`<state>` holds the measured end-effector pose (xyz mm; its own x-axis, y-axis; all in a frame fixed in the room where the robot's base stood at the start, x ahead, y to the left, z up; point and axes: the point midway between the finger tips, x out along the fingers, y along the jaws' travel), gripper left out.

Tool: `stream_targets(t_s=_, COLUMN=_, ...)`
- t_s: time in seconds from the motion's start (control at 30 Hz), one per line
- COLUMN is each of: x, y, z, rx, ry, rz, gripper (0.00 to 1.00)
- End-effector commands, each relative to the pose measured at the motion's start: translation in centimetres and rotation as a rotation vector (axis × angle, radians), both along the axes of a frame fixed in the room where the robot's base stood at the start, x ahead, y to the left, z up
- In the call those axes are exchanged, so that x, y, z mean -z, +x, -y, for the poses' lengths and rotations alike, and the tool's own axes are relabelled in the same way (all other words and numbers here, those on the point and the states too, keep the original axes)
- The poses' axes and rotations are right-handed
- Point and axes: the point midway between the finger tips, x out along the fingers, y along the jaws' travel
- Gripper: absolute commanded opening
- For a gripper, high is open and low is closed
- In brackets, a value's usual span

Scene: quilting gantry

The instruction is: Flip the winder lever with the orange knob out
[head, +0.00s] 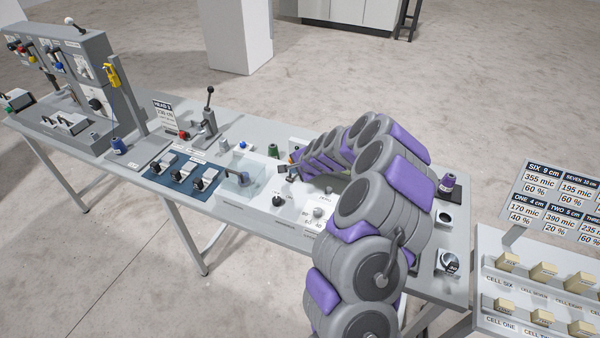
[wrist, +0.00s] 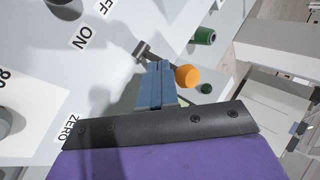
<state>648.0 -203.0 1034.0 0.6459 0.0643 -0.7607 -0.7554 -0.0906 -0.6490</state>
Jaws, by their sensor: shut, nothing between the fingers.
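The orange knob (wrist: 188,76) shows in the wrist view just right of my blue fingers, seeming to touch or nearly touch them. A dark grey metal piece (wrist: 146,50) shows just beyond the fingertips; it may be part of the winder lever, but the fingers hide how it joins the knob. My gripper (wrist: 156,66) is shut, with its two fingers together and nothing between them. In the head view my gripper (head: 284,169) is low over the white panel, and my arm hides much of the area behind it.
A green spool (wrist: 203,36) stands beyond the knob, also in the head view (head: 273,151). The white panel (head: 285,212) carries ON, OFF and ZERO labels and a dial (head: 319,212). A clear box (head: 240,182) stands left of my gripper. A purple spool (head: 448,181) stands right.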

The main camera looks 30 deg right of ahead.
Motion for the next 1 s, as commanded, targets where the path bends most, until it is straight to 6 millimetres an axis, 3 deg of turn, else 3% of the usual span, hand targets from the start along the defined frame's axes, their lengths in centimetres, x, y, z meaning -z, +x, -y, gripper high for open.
stream_targets(t_s=0.57, x=0.2, y=0.8, z=-0.6, rx=0.001, ry=-0.001, rz=-0.003, gripper=0.00)
stream_targets(t_s=1.0, x=0.8, y=2.4, z=0.7, rx=0.003, ry=0.112, rz=-0.093, gripper=0.00)
